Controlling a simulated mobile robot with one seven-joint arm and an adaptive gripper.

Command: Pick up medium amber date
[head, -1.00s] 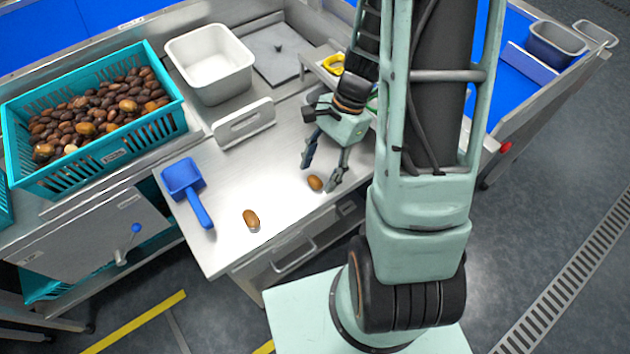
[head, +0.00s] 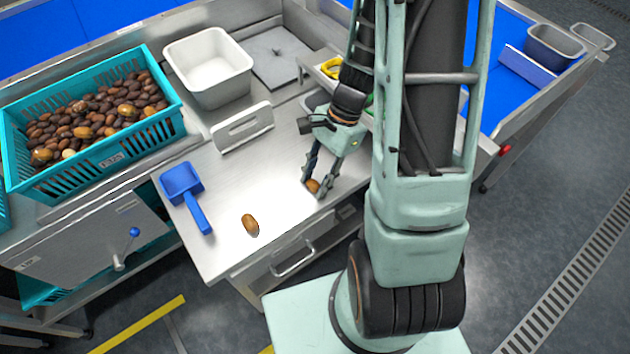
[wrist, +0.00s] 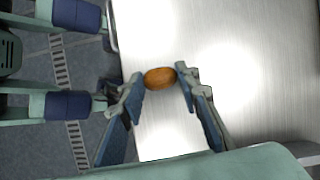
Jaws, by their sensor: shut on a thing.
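An amber-brown date (head: 312,186) is between the fingertips of my gripper (head: 317,187) at the right part of the steel worktop. In the wrist view the date (wrist: 159,78) lies crosswise between the two blue-padded fingers of my gripper (wrist: 160,84), near the worktop's edge. My gripper is shut on this date. In the head view the fingers hide part of it, and it looks to be at the worktop's surface; I cannot tell whether it touches. A second amber-brown date (head: 250,224) lies apart on the worktop, near the front edge.
A blue scoop (head: 184,183) lies on the worktop's left part. A teal crate (head: 122,163) full of dates stands at the left. A white bin (head: 208,84) and an upright plate with a slot (head: 242,128) stand behind. The worktop's middle (head: 250,180) is clear.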

